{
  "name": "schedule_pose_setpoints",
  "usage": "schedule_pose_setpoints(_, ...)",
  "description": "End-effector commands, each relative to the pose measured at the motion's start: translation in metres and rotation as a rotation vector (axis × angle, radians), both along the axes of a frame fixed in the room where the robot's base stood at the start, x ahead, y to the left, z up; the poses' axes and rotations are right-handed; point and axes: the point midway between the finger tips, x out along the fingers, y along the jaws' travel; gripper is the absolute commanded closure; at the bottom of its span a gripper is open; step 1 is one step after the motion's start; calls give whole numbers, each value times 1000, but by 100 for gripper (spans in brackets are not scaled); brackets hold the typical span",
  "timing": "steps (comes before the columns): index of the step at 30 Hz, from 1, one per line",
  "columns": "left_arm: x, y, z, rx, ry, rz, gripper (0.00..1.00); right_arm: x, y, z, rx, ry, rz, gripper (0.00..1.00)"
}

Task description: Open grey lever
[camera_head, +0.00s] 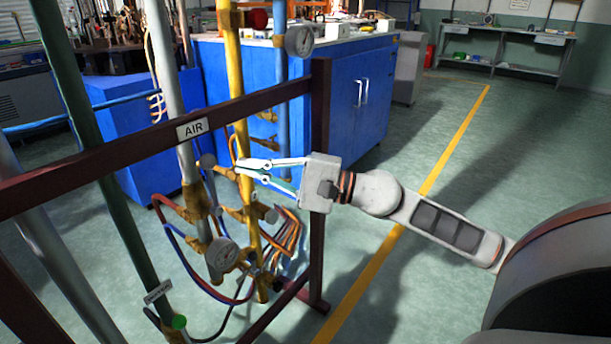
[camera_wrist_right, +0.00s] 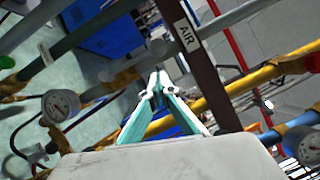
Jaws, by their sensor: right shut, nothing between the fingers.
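My right gripper (camera_head: 238,167) reaches in from the right in the head view, its fingertips together and empty. The tips are in front of the yellow pipe (camera_head: 236,85), near the brass valve fittings. A grey round-ended valve handle (camera_head: 207,160) lies just left of the tips, beside the grey pipe (camera_head: 168,70) under the AIR label (camera_head: 193,128). I cannot tell whether the tips touch it, or which way a grey lever is turned. In the right wrist view the right fingertips (camera_wrist_right: 159,78) meet at a point by the pipes. My left gripper is not in view.
A dark red frame bar (camera_head: 110,152) crosses in front of the pipes, with an upright post (camera_head: 317,250) near my right gripper. Pressure gauges (camera_head: 222,254) and loose hoses (camera_head: 287,240) hang close below. Blue cabinets (camera_head: 350,95) stand behind. Floor at right is clear.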

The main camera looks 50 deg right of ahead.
Motion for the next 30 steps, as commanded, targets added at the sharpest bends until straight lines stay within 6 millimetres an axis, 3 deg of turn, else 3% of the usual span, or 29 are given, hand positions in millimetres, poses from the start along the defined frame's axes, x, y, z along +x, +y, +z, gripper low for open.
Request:
schedule_pose_setpoints(3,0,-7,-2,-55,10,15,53,-12,-7,-11,3,12,-1,100)
schedule_pose_setpoints(18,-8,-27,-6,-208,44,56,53,-74,-43,-16,3,3,-1,100)
schedule_pose_setpoints(30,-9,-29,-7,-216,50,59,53,-86,-49,-16,0,0,1,100)
